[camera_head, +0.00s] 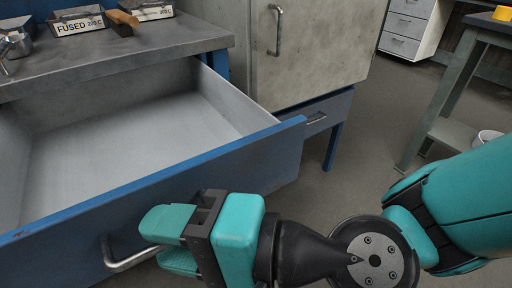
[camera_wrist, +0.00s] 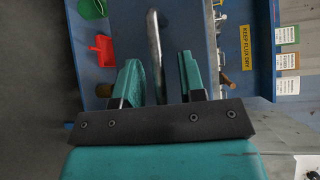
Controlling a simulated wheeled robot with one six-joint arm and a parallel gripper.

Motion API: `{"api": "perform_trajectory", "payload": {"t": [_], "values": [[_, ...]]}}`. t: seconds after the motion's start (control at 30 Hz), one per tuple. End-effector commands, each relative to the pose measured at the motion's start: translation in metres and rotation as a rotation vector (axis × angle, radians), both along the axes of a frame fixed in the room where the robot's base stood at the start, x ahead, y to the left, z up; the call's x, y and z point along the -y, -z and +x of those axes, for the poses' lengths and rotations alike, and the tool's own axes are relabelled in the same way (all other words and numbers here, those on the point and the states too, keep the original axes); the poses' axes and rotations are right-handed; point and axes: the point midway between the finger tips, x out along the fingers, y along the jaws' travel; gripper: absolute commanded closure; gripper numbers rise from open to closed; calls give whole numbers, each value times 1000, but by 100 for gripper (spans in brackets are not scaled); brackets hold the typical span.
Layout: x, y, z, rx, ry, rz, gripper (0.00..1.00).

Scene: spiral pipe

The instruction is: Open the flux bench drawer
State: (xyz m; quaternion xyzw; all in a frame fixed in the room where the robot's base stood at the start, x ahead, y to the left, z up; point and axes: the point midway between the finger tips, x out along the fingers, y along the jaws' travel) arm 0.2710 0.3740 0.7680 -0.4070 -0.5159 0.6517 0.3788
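The flux bench drawer (camera_head: 150,185) is pulled well out from under the grey worktop in the head view. Its pale inside looks empty where it shows. The blue drawer front faces me and bears a metal bar handle (camera_head: 128,262) near the lower left. My gripper (camera_head: 160,242) is at this handle, at the drawer front. In the wrist view the handle bar (camera_wrist: 153,42) runs between the two teal fingers of my gripper (camera_wrist: 161,78). Gaps show on both sides of the bar, so the gripper is open around it.
The worktop (camera_head: 130,48) above holds labelled trays (camera_head: 78,20) and a wooden-handled tool (camera_head: 122,18). A grey cabinet (camera_head: 310,55) stands right of the drawer. In the wrist view, red (camera_wrist: 102,50) and green (camera_wrist: 91,9) items and a yellow sign (camera_wrist: 246,48) show.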

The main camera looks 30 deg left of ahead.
Motion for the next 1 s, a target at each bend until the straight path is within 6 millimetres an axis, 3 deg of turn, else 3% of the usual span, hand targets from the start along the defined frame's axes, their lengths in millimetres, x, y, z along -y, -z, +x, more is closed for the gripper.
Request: {"api": "perform_trajectory", "payload": {"t": [0.37,0.47,0.73,1.0], "values": [[8,-1,5,-1,4,-2,63],[22,-3,11,-2,6,-3,63],[85,-13,37,-3,11,-1,63],[121,-11,53,7,9,8,63]]}}
